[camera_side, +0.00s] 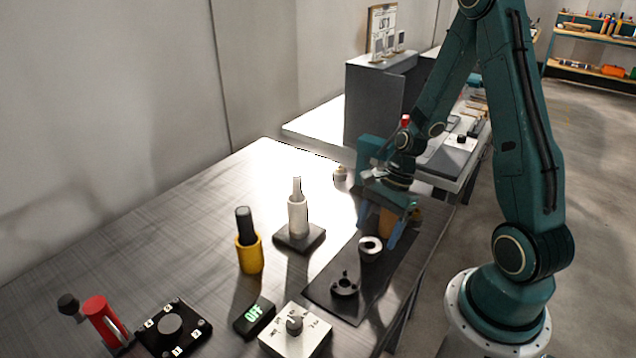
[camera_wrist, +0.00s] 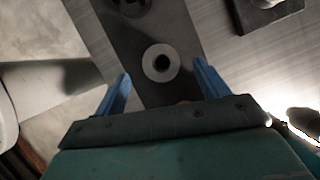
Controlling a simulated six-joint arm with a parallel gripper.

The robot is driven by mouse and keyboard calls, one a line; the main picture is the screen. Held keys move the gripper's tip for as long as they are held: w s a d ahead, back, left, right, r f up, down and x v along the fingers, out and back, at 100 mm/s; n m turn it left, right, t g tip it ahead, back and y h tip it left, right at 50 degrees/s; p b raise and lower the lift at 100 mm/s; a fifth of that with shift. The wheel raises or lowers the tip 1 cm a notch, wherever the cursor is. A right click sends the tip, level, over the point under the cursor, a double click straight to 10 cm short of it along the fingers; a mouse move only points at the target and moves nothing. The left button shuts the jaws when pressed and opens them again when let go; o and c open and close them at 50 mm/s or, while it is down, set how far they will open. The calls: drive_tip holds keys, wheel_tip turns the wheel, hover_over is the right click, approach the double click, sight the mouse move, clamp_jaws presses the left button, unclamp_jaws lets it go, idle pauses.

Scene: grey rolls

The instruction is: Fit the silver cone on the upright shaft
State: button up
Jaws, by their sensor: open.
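The silver cone (camera_side: 370,249) sits on a dark mat; from above in the wrist view it is a pale ring (camera_wrist: 150,64) around a dark hole. The upright shaft (camera_side: 298,214) is a pale stepped post, narrower at its top, on a dark square base (camera_side: 300,240). Nothing sits on its top. My gripper (camera_side: 378,235) is open and empty, with blue fingers pointing down, close behind and above the cone. In the wrist view the cone shows between and slightly beyond the fingertips (camera_wrist: 162,74). The exact height gap is unclear.
The dark mat (camera_side: 318,285) also bears a black flanged part (camera_side: 344,287) and an orange-brown object (camera_side: 387,222) partly hidden by my gripper. A yellow holder (camera_side: 250,258) with a black rod stands left of the shaft. A switch box (camera_side: 295,335) and OFF display (camera_side: 254,316) are in front.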

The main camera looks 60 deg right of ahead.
sight(370, 245)
drive_tip(key=shift+a+f, duration=0.1)
drive_tip(key=shift+f, duration=0.1)
drive_tip(key=shift+x, duration=2.55)
drive_tip(key=c, duration=1.2)
drive_tip(key=shift+d+r, duration=0.2)
wheel_tip(370, 245, up, 20)
drive_tip(key=shift+f, duration=0.2)
drive_tip(key=shift+w, duration=0.2)
